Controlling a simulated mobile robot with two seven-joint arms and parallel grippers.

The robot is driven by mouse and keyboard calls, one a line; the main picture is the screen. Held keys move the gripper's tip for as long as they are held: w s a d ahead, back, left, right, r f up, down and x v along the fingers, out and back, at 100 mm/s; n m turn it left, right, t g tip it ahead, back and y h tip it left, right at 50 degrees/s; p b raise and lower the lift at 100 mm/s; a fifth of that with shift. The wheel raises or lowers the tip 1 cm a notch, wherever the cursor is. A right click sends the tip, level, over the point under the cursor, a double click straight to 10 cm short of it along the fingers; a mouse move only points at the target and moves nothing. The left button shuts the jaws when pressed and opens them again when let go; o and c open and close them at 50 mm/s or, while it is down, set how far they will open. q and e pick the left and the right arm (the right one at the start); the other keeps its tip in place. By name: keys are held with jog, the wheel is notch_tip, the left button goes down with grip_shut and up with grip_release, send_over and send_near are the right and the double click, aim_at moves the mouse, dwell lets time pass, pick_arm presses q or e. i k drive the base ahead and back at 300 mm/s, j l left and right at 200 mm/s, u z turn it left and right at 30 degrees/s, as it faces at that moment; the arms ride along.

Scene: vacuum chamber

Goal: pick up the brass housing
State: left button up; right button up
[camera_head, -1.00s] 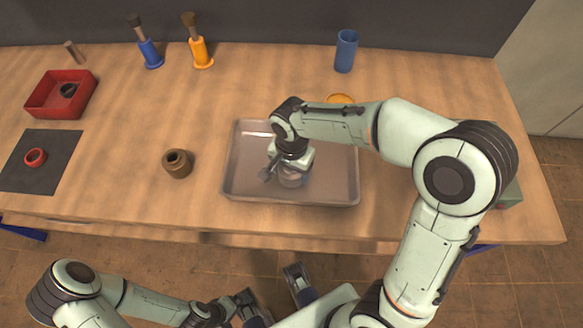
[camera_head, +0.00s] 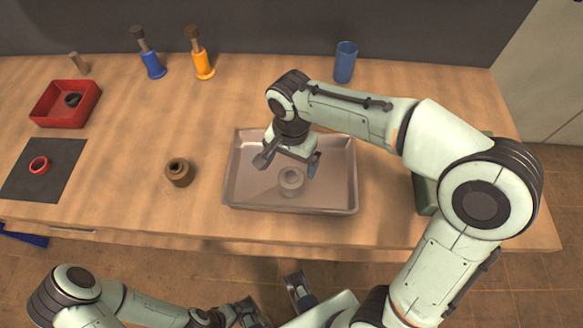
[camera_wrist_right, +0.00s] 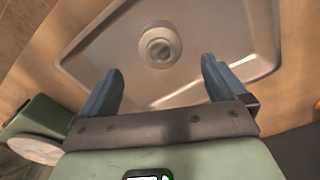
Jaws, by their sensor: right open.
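A brown, brass-like hollow housing (camera_head: 179,173) stands on the table left of the metal tray. A pale grey round part with a central hole (camera_head: 291,181) sits in the tray (camera_head: 240,190); it also shows in the right wrist view (camera_wrist_right: 160,46). My right gripper (camera_head: 288,164) is open and empty above the tray, with its fingers apart and short of the grey part. The open blue-grey fingers also show in the right wrist view (camera_wrist_right: 160,80). My left gripper (camera_head: 245,311) is low at the bottom edge; its jaws are unclear.
A red bin (camera_head: 48,119) holding a dark part and a dark mat (camera_head: 20,178) with a red ring (camera_head: 39,165) are at left. Blue (camera_head: 153,66) and orange (camera_head: 202,66) tools and a blue cup (camera_head: 345,62) stand at the back. A green box (camera_head: 424,190) is at right.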

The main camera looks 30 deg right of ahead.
aim_at(179, 171)
jog(key=k, duration=1)
